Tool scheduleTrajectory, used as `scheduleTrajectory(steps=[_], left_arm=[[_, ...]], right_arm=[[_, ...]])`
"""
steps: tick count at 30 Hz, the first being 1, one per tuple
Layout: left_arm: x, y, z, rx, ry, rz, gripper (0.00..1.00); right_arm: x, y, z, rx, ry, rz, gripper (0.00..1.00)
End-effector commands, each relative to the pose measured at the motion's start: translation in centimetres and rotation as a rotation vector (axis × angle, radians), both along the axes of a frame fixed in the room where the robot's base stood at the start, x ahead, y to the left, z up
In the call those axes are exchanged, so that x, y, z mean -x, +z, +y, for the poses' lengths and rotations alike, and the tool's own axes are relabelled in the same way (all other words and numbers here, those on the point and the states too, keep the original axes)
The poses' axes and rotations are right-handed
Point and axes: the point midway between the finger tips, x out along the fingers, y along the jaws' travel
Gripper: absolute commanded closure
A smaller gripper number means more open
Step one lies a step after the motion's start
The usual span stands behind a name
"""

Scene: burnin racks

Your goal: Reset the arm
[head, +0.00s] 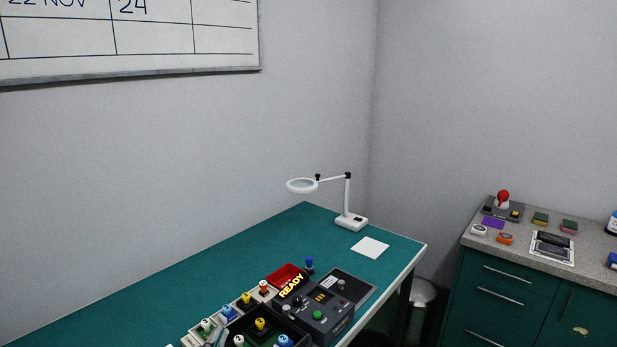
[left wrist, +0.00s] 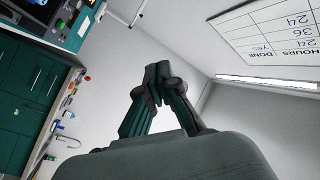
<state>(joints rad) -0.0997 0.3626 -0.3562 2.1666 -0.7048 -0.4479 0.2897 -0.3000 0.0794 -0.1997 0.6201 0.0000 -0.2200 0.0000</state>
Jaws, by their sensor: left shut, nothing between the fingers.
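My left gripper (left wrist: 158,75) shows in the left wrist view. Its dark fingers come together at the tips, with nothing between them. They point up into free space in front of the bare grey wall, touching nothing. The view is strongly tilted. In the head view hardly any of my arm can be made out. My right gripper is in neither view.
In the head view a green bench (head: 130,310) carries a dark READY device (head: 318,312), a magnifier lamp (head: 347,205) and a white square (head: 370,247). A green cabinet (head: 510,290) and a bin (head: 420,295) stand right. A whiteboard (head: 150,45) hangs on the wall.

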Motion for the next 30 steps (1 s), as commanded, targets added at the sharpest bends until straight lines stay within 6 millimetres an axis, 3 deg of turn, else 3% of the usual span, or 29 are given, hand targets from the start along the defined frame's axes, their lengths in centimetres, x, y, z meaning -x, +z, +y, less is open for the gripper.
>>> scheduleTrajectory(steps=[1,4,6,9,15,22,30], left_arm=[[1.3,-2.5,1.7,0.069,0.085,0.124,1.0],[4.7,-7.9,4.6,0.177,0.233,0.397,1.0],[7.8,-11.3,5.6,0.23,0.302,0.579,1.0],[11.9,-14.7,6.0,0.276,0.357,0.787,1.0],[19.0,-18.4,5.4,0.326,0.394,1.1,1.0],[26.3,-20.1,4.1,0.356,0.383,1.392,1.0],[24.3,-28.7,4.0,0.342,0.391,1.407,1.0]], right_arm=[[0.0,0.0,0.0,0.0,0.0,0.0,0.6],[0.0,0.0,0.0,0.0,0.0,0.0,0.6],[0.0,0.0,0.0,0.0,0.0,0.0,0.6],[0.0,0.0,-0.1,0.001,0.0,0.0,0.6],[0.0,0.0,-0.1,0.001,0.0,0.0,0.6],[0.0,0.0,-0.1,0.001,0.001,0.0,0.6],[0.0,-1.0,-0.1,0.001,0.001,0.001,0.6]])
